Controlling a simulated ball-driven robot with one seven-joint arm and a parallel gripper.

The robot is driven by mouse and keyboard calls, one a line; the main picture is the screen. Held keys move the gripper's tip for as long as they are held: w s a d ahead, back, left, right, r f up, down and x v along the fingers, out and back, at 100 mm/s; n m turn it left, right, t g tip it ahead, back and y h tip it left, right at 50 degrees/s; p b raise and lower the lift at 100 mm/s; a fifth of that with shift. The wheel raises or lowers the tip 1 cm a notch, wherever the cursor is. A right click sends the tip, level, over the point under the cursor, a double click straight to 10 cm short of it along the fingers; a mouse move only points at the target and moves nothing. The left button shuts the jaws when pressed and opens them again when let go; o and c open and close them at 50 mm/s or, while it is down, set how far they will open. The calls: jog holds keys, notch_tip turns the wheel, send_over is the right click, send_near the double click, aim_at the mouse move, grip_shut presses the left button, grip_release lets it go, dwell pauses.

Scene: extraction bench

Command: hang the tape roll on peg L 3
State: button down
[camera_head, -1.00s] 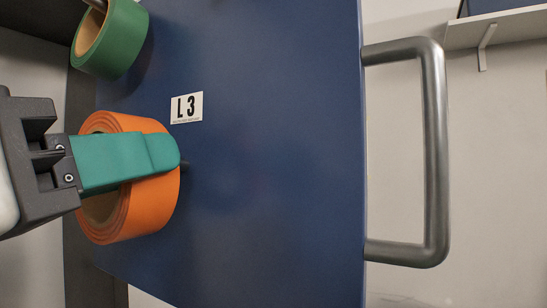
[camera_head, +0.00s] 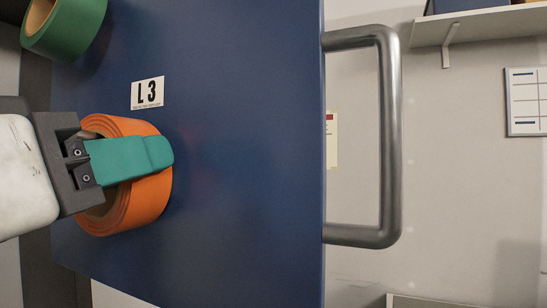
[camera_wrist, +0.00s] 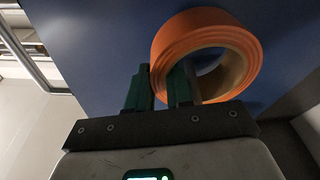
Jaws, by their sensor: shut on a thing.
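The orange tape roll (camera_head: 150,203) is in front of the blue panel (camera_head: 240,160), below the label L 3 (camera_head: 147,93). My gripper (camera_head: 160,155) is shut on it; its teal finger covers part of the roll in the head view. In the wrist view, my gripper (camera_wrist: 160,85) has one finger outside the orange roll (camera_wrist: 205,35) and one inside its hole, pinching the wall.
A green tape roll (camera_head: 68,30) is at the upper left, above the orange one. A large metal handle (camera_head: 390,140) stands out at the panel's right edge. A wall shelf (camera_head: 480,25) is at the upper right. The panel between the roll and the handle is bare.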

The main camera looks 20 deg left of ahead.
dwell(0.4)
jog(key=c, duration=0.9)
grip_release()
jog(key=shift+c, duration=0.2)
jog(key=shift+s, duration=0.1)
jog(key=s+f+b, duration=0.1)
jog(key=s+b, duration=0.2)
jog(key=s, duration=0.7)
jog(key=shift+s+f, duration=0.25)
jog(key=shift+f, duration=0.1)
jog(key=shift+a, duration=0.1)
